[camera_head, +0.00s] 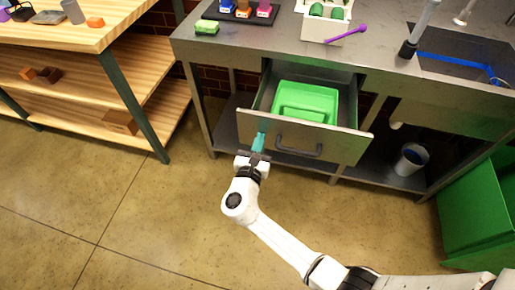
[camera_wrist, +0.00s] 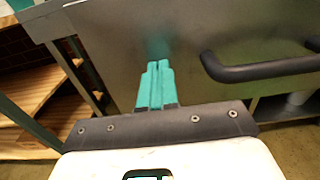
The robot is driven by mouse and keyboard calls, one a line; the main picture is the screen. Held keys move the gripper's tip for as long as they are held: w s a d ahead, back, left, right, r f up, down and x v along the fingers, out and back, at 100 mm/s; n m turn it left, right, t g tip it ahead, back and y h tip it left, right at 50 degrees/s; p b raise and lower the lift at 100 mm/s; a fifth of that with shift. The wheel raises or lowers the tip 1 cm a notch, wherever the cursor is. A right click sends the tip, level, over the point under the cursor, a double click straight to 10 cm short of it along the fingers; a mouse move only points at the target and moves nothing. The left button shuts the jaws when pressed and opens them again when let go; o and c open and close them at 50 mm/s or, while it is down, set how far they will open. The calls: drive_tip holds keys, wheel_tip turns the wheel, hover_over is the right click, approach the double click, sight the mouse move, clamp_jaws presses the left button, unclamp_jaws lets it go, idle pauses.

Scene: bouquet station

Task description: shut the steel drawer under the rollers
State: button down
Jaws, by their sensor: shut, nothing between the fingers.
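The steel drawer (camera_head: 340,146) is pulled out from under the steel counter, and its open top shows a green tray (camera_head: 304,103) inside. A dark bar handle (camera_head: 299,150) is on its front; it also shows at the right of the wrist view (camera_wrist: 262,68). My gripper (camera_head: 261,131) has teal fingers, shut and empty, at the left part of the drawer front. In the wrist view the fingertips (camera_wrist: 159,64) point at the steel front, left of the handle. I cannot tell whether they touch it.
A wooden shelf unit (camera_head: 110,60) stands at the left. A white bucket (camera_head: 411,159) is on the lower shelf, right of the drawer. A green bin (camera_head: 478,215) stands at the right.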

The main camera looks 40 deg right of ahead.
drive_tip(key=b+x, duration=1.2)
drive_tip(key=x, duration=1.3)
drive_tip(key=shift+f, duration=0.1)
drive_tip(key=shift+w+d+b, duration=0.15)
drive_tip(key=shift+b, duration=0.15)
drive_tip(key=shift+w+r, duration=0.15)
drive_tip(key=shift+r, duration=0.15)
drive_tip(key=shift+d+r, duration=0.1)
drive_tip(key=shift+s, duration=0.2)
drive_tip(key=p+v, duration=0.1)
drive_tip(key=v, duration=0.3)
drive_tip(key=p+v, duration=0.1)
drive_tip(key=v, duration=0.4)
drive_tip(key=p+v, duration=0.1)
drive_tip(key=v, duration=0.4)
drive_tip(key=shift+f, duration=0.35)
